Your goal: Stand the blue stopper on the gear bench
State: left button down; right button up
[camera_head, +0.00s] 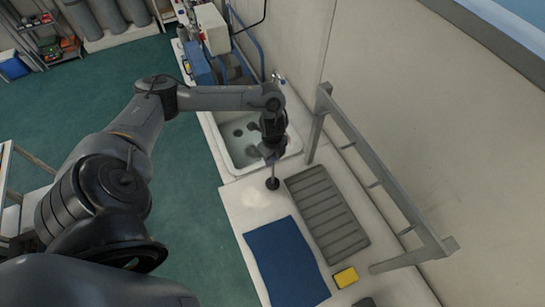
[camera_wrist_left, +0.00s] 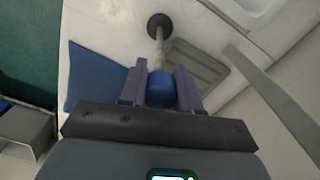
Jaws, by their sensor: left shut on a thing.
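The blue stopper (camera_wrist_left: 161,92) has a blue grip, a pale stem and a dark round foot. My left gripper (camera_wrist_left: 159,78) is shut on the blue grip, between its two fingers. In the head view the gripper (camera_head: 270,158) points down over the pale gear bench (camera_head: 236,192), just in front of the sink, and the stopper's dark foot (camera_head: 272,184) hangs below it. I cannot tell whether the foot touches the bench top. My right gripper is not in view.
A sink (camera_head: 232,150) lies behind the gripper. A grey ribbed mat (camera_head: 328,212) is to the right, a blue cloth (camera_head: 285,262) nearer, and a yellow sponge (camera_head: 345,277) beside it. A grey rail frame (camera_head: 375,165) stands along the wall side.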

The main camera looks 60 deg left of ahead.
pick_arm(q)
jog(key=shift+f+b, duration=0.3)
jog(key=shift+f, duration=0.25)
dwell(0.4)
jog(key=shift+c, duration=0.8)
grip_release()
jog(key=shift+r, duration=0.15)
notch_tip(320, 180, up, 6)
jog(key=p, duration=0.7)
jog(key=shift+r, duration=1.35)
